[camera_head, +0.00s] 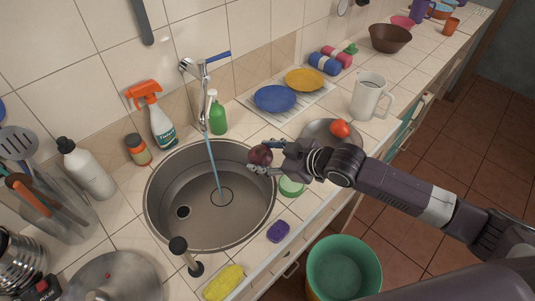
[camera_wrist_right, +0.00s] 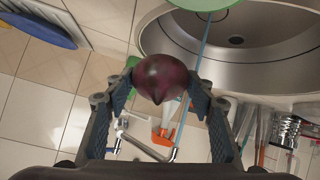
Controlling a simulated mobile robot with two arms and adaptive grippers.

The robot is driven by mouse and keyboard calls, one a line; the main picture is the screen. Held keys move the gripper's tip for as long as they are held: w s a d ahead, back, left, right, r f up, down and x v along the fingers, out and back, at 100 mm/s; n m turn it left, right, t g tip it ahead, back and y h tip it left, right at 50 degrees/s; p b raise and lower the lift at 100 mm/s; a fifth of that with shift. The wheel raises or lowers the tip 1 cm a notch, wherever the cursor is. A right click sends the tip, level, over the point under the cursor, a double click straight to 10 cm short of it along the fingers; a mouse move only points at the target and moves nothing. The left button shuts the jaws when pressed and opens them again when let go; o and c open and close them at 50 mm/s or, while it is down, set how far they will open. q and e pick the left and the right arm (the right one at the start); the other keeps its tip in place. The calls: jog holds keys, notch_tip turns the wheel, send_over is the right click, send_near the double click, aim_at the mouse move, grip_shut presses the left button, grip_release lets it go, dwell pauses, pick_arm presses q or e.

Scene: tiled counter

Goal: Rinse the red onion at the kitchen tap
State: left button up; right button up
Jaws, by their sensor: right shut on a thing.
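The red onion (camera_head: 261,155) is dark purple and held at the tip of my right gripper (camera_head: 265,156). The gripper is shut on it, over the right rim of the round sink (camera_head: 158,217). In the right wrist view, the onion (camera_wrist_right: 160,78) sits between both fingers of the gripper (camera_wrist_right: 163,85). The kitchen tap (camera_head: 202,87) stands behind the sink with a blue lever. A thin bluish stream of water (camera_head: 213,165) falls from it into the sink. The onion is to the right of the stream, apart from it. My left gripper is not seen.
A green round thing (camera_head: 291,186) lies below my gripper. A purple soap (camera_head: 278,231) and yellow sponge (camera_head: 224,283) lie in front. A metal plate (camera_head: 313,130) holds a tomato (camera_head: 340,128).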

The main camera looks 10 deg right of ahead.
jog(key=a, duration=0.1)
jog(key=a+b, duration=0.1)
jog(key=w+a+f, duration=0.1)
jog(key=a, duration=0.1)
jog(key=a+f+b, duration=0.1)
jog(key=a, duration=0.7)
jog(key=shift+w+f+b, duration=0.2)
jog(key=shift+w+b, duration=0.15)
jog(key=shift+w, duration=0.1)
jog(key=shift+w, duration=0.1)
jog(key=shift+w, duration=0.5)
jog(key=shift+s+p, duration=0.15)
jog(key=shift+p, duration=0.2)
jog(key=shift+s+p, duration=0.4)
jog(key=shift+s, duration=0.1)
